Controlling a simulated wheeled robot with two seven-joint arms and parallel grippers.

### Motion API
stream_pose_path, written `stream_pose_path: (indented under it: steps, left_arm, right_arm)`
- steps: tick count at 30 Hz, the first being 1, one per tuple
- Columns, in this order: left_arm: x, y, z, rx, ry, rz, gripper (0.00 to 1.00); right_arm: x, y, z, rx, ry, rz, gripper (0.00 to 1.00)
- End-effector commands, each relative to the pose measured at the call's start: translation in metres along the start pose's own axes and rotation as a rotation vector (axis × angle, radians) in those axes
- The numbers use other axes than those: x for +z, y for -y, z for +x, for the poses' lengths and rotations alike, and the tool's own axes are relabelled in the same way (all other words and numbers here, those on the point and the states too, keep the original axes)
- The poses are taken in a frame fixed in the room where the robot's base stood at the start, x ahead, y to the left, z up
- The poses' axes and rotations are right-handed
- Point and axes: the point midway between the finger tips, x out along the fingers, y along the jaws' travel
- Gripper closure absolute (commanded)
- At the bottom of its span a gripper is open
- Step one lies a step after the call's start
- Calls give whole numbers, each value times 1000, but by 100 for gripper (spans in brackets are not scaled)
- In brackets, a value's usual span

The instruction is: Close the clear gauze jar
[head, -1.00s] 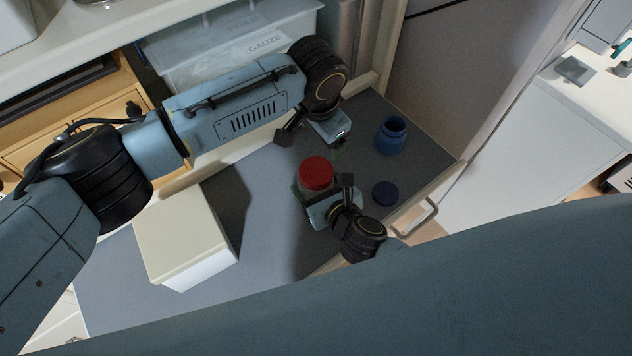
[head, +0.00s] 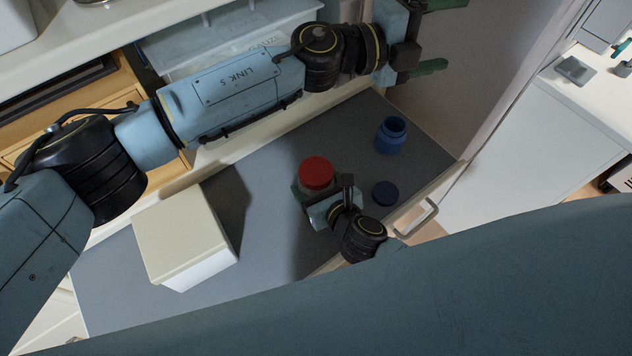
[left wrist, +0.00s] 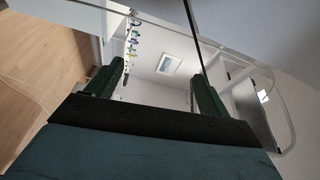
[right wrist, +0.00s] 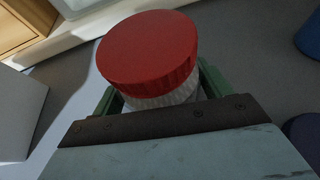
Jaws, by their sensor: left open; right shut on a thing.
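The jar with the red lid stands upright on the grey surface. Its red lid (head: 316,172) sits on top, and it also shows large in the right wrist view (right wrist: 148,50). Below the lid a pale, ribbed band of the jar (right wrist: 160,97) shows; the rest of the body is mostly hidden. I cannot tell how tightly the lid is seated. My right gripper (head: 322,206) is shut around the jar's body below the lid. My left gripper (head: 435,38) is open and empty, raised at the upper right, well away from the jar; its fingers (left wrist: 155,80) show nothing between them.
A blue open jar (head: 391,136) and a dark blue lid (head: 385,193) stand to the right of the red-lidded jar. A cream box (head: 180,235) stands at left. A clear bin (head: 225,45) is behind my left arm. The grey surface (head: 270,215) has free room between.

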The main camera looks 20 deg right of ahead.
Motion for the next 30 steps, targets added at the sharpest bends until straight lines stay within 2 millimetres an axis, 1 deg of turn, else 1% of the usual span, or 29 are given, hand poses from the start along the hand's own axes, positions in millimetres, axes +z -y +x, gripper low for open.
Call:
stream_pose_path:
  steps: [1, 3, 5, 6, 8, 9, 11, 12, 14, 15, 19, 21, 24, 27, 30]
  left_arm:
    - [-13, -8, -1, 46, -72, 67, 20]
    - [-30, -23, -4, 123, -171, 161, 20]
    - [-42, -39, -10, 200, -250, 237, 20]
    - [-48, -51, -15, 257, -300, 286, 20]
    - [-54, -69, -24, 350, -369, 357, 20]
    - [-57, -82, -32, 416, -410, 402, 20]
    - [-57, -100, -44, 522, -467, 466, 20]
    - [-56, -112, -54, 598, -500, 506, 20]
    - [-51, -129, -70, 717, -542, 560, 20]
    - [-46, -140, -82, 800, -566, 594, 20]
    - [-25, -164, -121, 1063, -609, 677, 20]
    - [-13, -170, -140, 1190, -614, 707, 20]
    - [2, -174, -163, 1337, -609, 732, 20]
    - [12, -174, -178, 1435, -599, 745, 20]
    - [16, -174, -186, 1486, -592, 748, 20]
  right_arm:
    - [0, 0, 0, 0, 0, 0, 87]
    - [0, 0, 0, 0, 0, 0, 87]
    - [0, 0, 0, 0, 0, 0, 87]
    - [0, 0, 0, 0, 0, 0, 87]
    - [0, 0, 0, 0, 0, 0, 87]
    - [0, 0, 0, 0, 0, 0, 87]
    - [0, 0, 0, 0, 0, 0, 87]
    - [0, 0, 0, 0, 0, 0, 87]
    - [0, 0, 0, 0, 0, 0, 87]
    - [0, 0, 0, 0, 0, 0, 87]
    - [0, 0, 0, 0, 0, 0, 87]
    - [0, 0, 0, 0, 0, 0, 87]
    - [0, 0, 0, 0, 0, 0, 87]
    - [0, 0, 0, 0, 0, 0, 87]
    - [0, 0, 0, 0, 0, 0, 87]
